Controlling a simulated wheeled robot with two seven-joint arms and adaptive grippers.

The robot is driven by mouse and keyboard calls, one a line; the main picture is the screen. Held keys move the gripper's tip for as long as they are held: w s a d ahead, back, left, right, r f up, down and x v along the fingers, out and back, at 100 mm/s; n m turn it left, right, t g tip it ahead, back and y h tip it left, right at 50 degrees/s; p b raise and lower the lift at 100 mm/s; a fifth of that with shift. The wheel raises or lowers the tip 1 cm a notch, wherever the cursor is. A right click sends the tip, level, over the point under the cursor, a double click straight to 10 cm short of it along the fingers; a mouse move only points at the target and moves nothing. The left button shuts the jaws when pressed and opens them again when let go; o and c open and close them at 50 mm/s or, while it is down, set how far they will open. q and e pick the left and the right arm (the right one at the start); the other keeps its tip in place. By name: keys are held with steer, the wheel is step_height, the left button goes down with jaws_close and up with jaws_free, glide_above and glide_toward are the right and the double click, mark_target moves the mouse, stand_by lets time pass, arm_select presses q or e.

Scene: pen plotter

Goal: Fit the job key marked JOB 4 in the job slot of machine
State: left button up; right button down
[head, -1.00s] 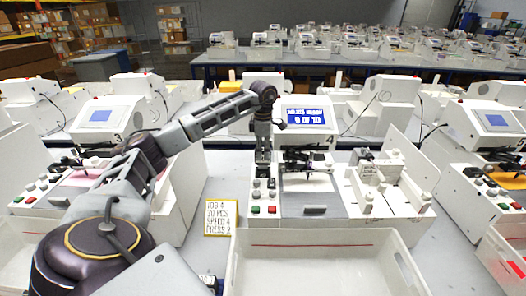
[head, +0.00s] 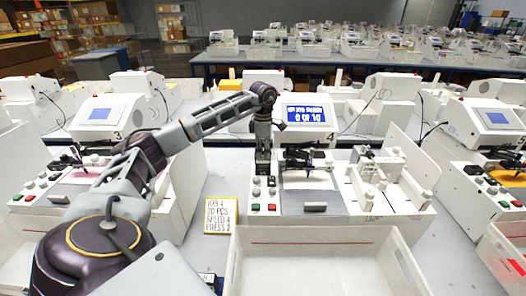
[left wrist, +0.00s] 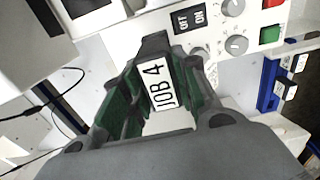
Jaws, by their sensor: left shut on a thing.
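My left gripper (head: 263,172) hangs down over the back of the control panel of machine 4 (head: 340,205). In the left wrist view its fingers (left wrist: 155,95) are shut on the job key (left wrist: 165,88), whose white label reads JOB 4. The key sits between the green-lined finger pads. The panel's OFF/ON switch (left wrist: 190,20) and knobs show just beyond the fingertips. The job slot is not distinguishable, and I cannot tell whether the key touches the machine. My right gripper is not in view.
A yellow-edged card (head: 220,215) reading JOB 4 stands left of the machine. A blue-lit screen (head: 306,115) is behind the panel, and an open white bin (head: 320,240) is in front. Small dark items with white tags (left wrist: 290,88) lie at the right in the wrist view.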

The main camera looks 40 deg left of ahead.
arm_select(q)
steer(key=shift+f+b, duration=0.45)
steer(key=shift+f, duration=0.6)
steer(key=o, duration=1.1)
steer(key=shift+c, duration=0.2)
steer(key=shift+r, duration=5.95)
